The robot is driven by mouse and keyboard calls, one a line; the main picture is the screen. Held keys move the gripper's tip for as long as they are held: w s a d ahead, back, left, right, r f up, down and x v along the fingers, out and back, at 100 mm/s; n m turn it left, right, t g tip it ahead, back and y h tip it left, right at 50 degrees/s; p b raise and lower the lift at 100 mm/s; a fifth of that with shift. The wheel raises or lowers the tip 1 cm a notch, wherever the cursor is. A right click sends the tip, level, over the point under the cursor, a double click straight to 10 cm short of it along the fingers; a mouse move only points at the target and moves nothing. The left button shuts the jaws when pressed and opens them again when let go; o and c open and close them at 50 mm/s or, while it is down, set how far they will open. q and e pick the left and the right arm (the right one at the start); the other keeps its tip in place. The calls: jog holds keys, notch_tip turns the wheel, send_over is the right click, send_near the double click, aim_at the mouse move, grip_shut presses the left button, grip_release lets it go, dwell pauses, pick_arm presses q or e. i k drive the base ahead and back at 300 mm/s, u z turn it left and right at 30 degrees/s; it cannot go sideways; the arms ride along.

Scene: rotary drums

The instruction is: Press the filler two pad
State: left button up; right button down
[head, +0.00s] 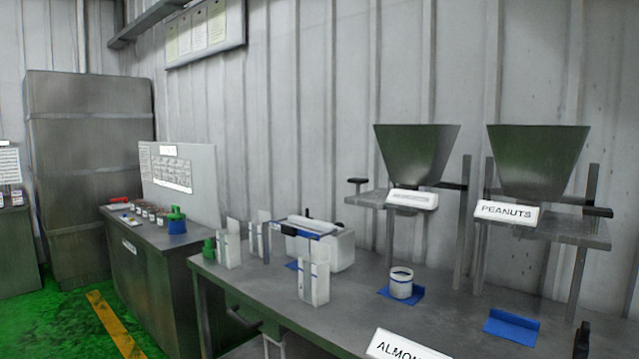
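Two hopper fillers stand at the back of the long grey table. The left hopper (416,152) has a white label too small to read. The right hopper (537,160) has a label (506,211) reading PEANUTS. No mark shows which is filler two. A black pad-like knob (358,181) sits at the left filler's left side, and a dark knob (598,212) at the right filler's right side. The blue mat (512,326) under the right hopper is empty. Neither gripper is recognisable.
White cartons (314,284) and a white machine with a blue top (320,243) stand on the table's left half. An ALMONDS sign (400,348), partly cut off, is at the front. A dark piece (582,342) at bottom right is unclear. A side counter (160,236) stands left.

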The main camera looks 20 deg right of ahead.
aim_at(358, 182)
jog(key=u, duration=0.6)
jog(key=i, duration=1.5)
jog(key=z, duration=0.9)
jog(key=i, duration=0.7)
jog(key=z, duration=0.8)
